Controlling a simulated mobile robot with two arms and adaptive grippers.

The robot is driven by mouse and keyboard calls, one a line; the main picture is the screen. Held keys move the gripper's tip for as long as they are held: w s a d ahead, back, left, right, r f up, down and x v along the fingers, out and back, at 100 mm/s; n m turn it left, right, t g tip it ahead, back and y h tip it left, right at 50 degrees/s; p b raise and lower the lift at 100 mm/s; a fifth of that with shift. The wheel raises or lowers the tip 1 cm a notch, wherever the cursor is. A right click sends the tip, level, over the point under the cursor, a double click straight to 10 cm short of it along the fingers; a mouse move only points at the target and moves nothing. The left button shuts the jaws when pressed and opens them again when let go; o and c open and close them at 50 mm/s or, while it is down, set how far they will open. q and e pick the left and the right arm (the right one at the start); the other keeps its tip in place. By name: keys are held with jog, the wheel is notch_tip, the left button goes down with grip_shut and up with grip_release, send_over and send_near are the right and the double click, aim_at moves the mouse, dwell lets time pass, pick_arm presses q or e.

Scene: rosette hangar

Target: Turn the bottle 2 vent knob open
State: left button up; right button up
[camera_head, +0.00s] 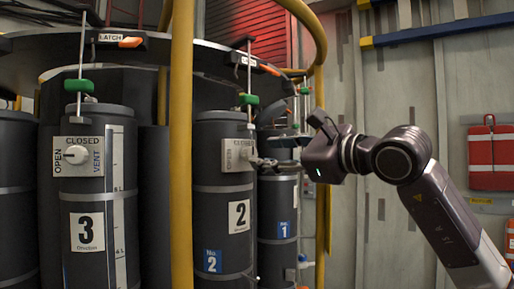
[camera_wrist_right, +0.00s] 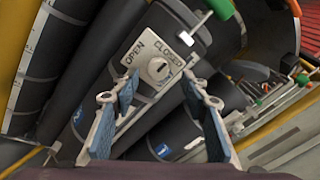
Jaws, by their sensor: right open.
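Bottle 2 (camera_head: 209,205) is a dark upright cylinder with a white "2" label. Its pale vent plate (camera_head: 233,155) faces my right gripper, whose fingers partly hide it in the head view. In the right wrist view the plate (camera_wrist_right: 139,48) reads OPEN and CLOSED, and the round white vent knob (camera_wrist_right: 158,69) shows whole. The dark mark on the knob appears to slant toward the CLOSED side. My right gripper (camera_head: 266,163) is open in front of the knob. In the right wrist view its blue-padded fingers (camera_wrist_right: 160,88) are spread on either side, with the knob ahead between them, apparently untouched.
Bottle 3 (camera_head: 85,258) with its own vent knob (camera_head: 73,155) stands at left, and bottle 1 (camera_head: 277,250) behind at right. A yellow post (camera_head: 181,130) rises left of bottle 2. Latch handles and green-gripped rods hang above. A red case (camera_head: 490,155) is on the right wall.

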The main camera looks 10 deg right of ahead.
aim_at(253, 155)
jog(key=x, duration=0.3)
jog(key=shift+w+a+f+p, duration=0.1)
jog(key=shift+w+a+p, duration=0.15)
jog(key=shift+p, duration=0.15)
jog(key=shift+w+a, duration=0.1)
jog(key=shift+w, duration=0.2)
jog(key=shift+w+a+f, duration=0.1)
grip_shut()
pick_arm(q)
jog(key=shift+w+a+r, duration=0.15)
jog(key=shift+w+r, duration=0.3)
jog(key=shift+r, duration=0.3)
